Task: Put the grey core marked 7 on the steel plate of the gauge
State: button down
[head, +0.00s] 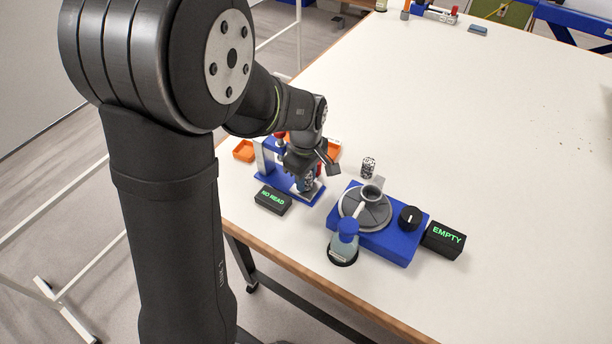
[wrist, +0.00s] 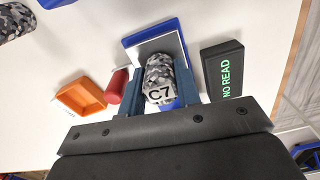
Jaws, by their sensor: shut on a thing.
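My gripper (wrist: 157,88) is shut on the grey mottled core marked C7 (wrist: 159,72), with one blue-grey finger on each side of it. The core is over the steel plate (wrist: 177,43) of the gauge in the wrist view. I cannot tell whether it touches the plate. In the head view my gripper (head: 308,180) is low at the gauge, whose blue base (head: 267,182) stands near the table's left edge. My wrist hides part of the gauge there. The gauge's black display (head: 272,200) reads NO READ; it also shows in the wrist view (wrist: 224,72).
A red cylinder (wrist: 116,86) and an orange tray (wrist: 80,98) are left of the core in the wrist view. Right of the gauge are another speckled core (head: 369,165), a blue device (head: 398,245) with an EMPTY display (head: 443,240), and a blue-capped bottle (head: 344,243).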

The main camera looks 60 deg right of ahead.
jog(key=shift+f, duration=0.15)
jog(key=c, duration=1.3)
grip_release()
jog(key=shift+c, duration=0.2)
notch_tip(320, 180, up, 12)
jog(key=shift+r, duration=0.2)
jog(key=shift+f, duration=0.15)
